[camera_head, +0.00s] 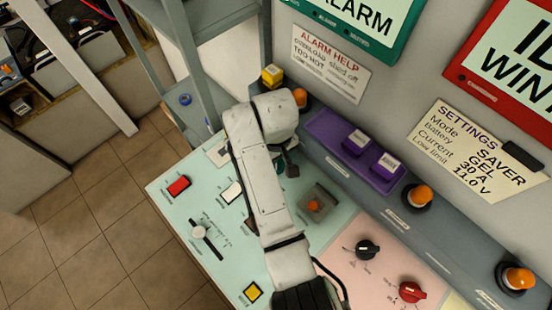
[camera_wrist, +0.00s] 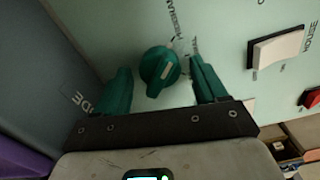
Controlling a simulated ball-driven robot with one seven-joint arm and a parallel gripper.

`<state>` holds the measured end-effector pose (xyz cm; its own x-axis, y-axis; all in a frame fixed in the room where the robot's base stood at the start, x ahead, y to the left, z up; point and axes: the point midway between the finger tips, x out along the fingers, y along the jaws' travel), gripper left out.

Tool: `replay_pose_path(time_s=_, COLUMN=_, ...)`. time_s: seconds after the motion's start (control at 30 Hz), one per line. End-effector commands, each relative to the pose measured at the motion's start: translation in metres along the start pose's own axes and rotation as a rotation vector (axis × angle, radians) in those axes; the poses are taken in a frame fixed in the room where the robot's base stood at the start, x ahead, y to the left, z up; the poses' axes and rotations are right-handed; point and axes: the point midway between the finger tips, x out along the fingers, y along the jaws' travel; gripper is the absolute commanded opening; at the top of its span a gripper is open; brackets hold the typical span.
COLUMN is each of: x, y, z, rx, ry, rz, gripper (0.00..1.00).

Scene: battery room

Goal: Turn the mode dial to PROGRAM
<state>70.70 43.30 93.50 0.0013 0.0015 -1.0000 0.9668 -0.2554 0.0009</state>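A round teal dial (camera_wrist: 160,70) with a pale pointer mark sits on the light green panel in the wrist view. Small print stands around it, too partial to read fully; a label ending in "DE" (camera_wrist: 80,100) shows at the left. My gripper (camera_wrist: 157,64) is open, with one teal finger on each side of the dial. A gap shows between each finger and the dial; contact is not visible. In the head view my arm covers this dial and most of my gripper.
A white HOUSE rocker switch (camera_wrist: 276,47) and a red switch (camera_wrist: 312,97) lie right of the dial. The head view shows a black knob (camera_head: 367,249), a red knob (camera_head: 411,292), purple blocks (camera_head: 357,142) and a SETTINGS note (camera_head: 475,150) reading "Mode SAVER".

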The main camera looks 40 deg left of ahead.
Motion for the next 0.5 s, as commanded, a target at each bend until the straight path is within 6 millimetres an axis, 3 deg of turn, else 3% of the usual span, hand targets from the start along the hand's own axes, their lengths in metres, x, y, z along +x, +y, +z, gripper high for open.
replay_pose_path(time_s=0.27, x=0.000, y=0.000, z=0.000, rx=0.001, ry=-0.001, rz=-0.001, gripper=0.74)
replay_pose_path(time_s=0.5, x=-0.029, y=0.000, z=-0.001, rx=0.001, ry=0.004, rz=0.001, gripper=0.74)
